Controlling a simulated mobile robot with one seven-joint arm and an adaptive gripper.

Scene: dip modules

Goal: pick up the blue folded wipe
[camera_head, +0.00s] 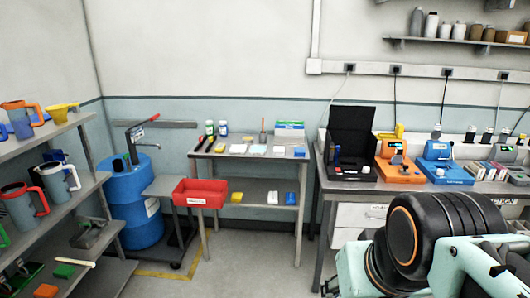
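The small grey table (206,150) at the middle holds several flat pieces side by side. A pale, bluish-white flat piece (257,149) lies near the middle of its top, between a whitish one (238,148) and a yellowish one (278,149). A small blue item (299,152) sits at the right end of the top. At this size I cannot tell which of these is the blue folded wipe. My mint-green and black arm fills the lower right. Its gripper does not show, and nothing is seen near the flat pieces.
A blue drum (133,207) and shelves of jugs (62,184) are further left. The workbench (350,186) at right carries orange (399,170) and blue devices. Open floor (245,265) lies in front.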

